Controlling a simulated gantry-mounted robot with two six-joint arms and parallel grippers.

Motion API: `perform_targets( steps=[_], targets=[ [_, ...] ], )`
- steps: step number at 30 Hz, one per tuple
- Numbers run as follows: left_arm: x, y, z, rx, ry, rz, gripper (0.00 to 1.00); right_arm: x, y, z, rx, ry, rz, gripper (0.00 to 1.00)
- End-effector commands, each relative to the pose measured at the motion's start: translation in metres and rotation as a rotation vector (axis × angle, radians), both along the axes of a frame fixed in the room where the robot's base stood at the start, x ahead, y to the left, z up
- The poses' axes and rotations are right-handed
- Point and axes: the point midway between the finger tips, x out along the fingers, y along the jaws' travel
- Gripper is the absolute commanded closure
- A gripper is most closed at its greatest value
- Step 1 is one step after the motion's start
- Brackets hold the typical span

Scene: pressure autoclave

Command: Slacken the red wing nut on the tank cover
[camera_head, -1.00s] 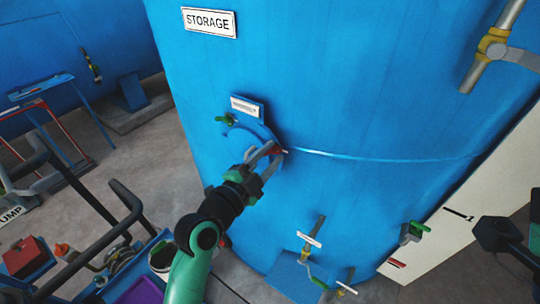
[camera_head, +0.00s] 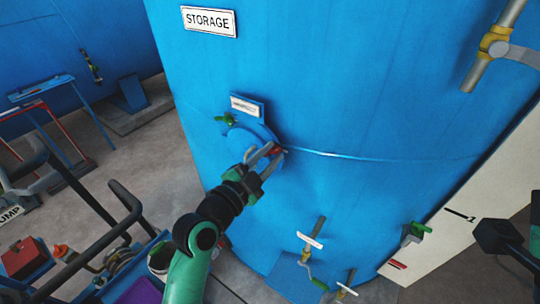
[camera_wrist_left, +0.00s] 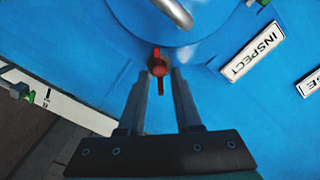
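The red wing nut (camera_head: 277,150) sits at the right edge of the round blue cover (camera_head: 246,138) on the storage tank. In the left wrist view the red wing nut (camera_wrist_left: 158,64) stands with its wings nearly upright in the picture, at the lower rim of the cover. My left gripper (camera_head: 272,159) is open, its fingers pointing at the nut. In the wrist view the left gripper's fingertips (camera_wrist_left: 164,74) lie on either side of the nut's lower wing. Whether they touch it I cannot tell. My right gripper is not clearly seen.
A green-handled fitting (camera_head: 225,119) is at the cover's upper left. A grey curved handle (camera_wrist_left: 176,12) stands out from the cover. Valves (camera_head: 311,240) project from the tank's lower part. A cart with dark rails (camera_head: 125,200) stands at lower left.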

Motion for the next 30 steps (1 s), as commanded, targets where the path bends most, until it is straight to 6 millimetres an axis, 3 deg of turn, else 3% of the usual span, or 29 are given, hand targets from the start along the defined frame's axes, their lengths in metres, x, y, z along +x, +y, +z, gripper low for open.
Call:
perform_targets(
  steps=[3, 20, 26, 30],
  targets=[
    [0.0, 0.0, 0.0, 0.001, -0.001, 0.001, 0.47, 0.0, 0.0, 0.0, 0.0, 0.0, 0.0, 0.5],
    [0.001, 0.001, 0.002, 0.001, -0.006, 0.004, 0.47, 0.0, 0.0, 0.0, 0.0, 0.0, 0.0, 0.5],
    [0.0, 0.001, 0.003, 0.087, -0.052, 0.003, 0.47, 0.0, 0.0, 0.007, 0.0, 0.0, 0.0, 0.5],
    [-0.021, 0.013, -0.001, 0.11, -0.068, 0.004, 0.47, 0.0, 0.0, 0.004, 0.0, 0.0, 0.0, 0.5]
  ],
)
